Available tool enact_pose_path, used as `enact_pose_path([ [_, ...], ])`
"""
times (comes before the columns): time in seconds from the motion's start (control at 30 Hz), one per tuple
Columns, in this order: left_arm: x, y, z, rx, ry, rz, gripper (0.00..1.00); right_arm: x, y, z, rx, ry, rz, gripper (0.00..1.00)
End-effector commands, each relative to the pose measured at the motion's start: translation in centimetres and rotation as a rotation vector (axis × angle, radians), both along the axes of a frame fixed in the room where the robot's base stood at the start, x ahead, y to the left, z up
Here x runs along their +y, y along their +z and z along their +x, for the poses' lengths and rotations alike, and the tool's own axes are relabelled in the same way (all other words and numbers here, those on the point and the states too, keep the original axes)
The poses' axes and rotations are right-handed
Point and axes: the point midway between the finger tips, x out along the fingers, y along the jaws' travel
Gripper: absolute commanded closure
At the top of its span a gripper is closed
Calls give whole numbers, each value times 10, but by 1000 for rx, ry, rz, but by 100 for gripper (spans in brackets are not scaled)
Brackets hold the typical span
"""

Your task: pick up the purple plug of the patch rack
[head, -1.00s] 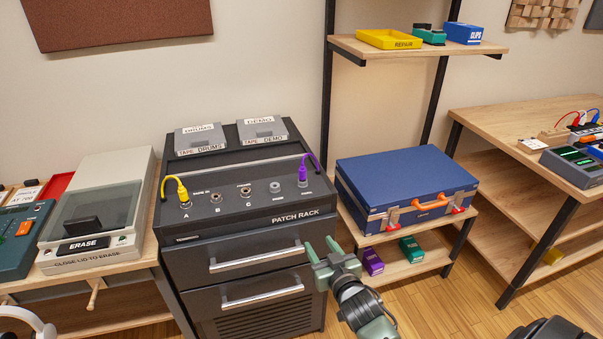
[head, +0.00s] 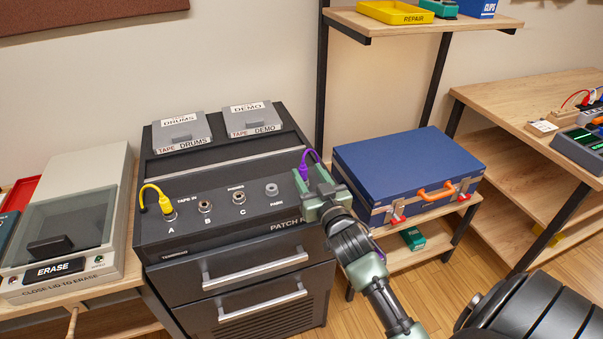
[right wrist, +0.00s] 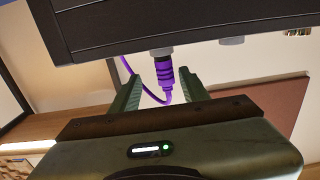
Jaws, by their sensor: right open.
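The purple plug (head: 303,171) stands in the right end of the patch rack's (head: 225,212) sloped panel, with its purple cord looping behind it. My right gripper (head: 311,180) is at the plug and partly hides it in the head view. In the right wrist view the purple plug (right wrist: 163,72) shows between the two spread green fingers (right wrist: 159,88), with a gap on each side. The gripper is open and not closed on it. My left gripper is not in view.
A yellow plug (head: 166,204) sits in jack A, with bare jacks between. Two tape boxes (head: 182,133) lie on the rack's top. A blue case (head: 405,170) stands close on the right, an eraser unit (head: 70,220) on the left.

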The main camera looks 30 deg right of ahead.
Motion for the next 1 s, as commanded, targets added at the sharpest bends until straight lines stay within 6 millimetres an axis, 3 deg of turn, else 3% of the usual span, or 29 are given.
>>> enact_pose_path([
  [0.1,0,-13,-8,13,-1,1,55,0,-3,16,-3,2,-2,55],
  [0.33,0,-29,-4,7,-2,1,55,-3,-3,48,-1,1,-2,55],
  [0.63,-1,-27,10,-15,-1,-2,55,-5,-1,54,1,1,0,55],
  [0.67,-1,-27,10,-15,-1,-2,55,-5,-1,54,1,1,0,57],
  [0.8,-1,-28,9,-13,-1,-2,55,-5,-1,54,1,1,0,96],
  [0.83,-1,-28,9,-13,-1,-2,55,-5,-1,54,1,1,0,100],
  [1.0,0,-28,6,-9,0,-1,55,-5,-1,54,1,1,0,100],
])
